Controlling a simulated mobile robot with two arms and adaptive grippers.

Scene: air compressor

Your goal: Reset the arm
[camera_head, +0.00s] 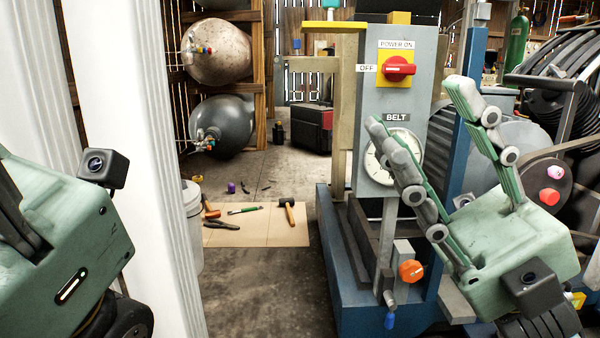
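My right gripper (417,102) is at the right, in front of the grey control panel (388,170). Its two green, grey-padded fingers point up and left and are spread wide apart, with nothing held between them. One finger overlaps the round gauge (411,165) under the BELT label; I cannot tell whether it touches the panel. The red power switch (399,69) on its yellow plate is above and left of the fingers. My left gripper (65,245) is at the lower left edge, with its green body in view and its fingers mostly cut off.
A blue machine base (345,300) carries the panel, with an orange knob (411,271) low in front. White pillars (150,130) stand beside my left gripper.

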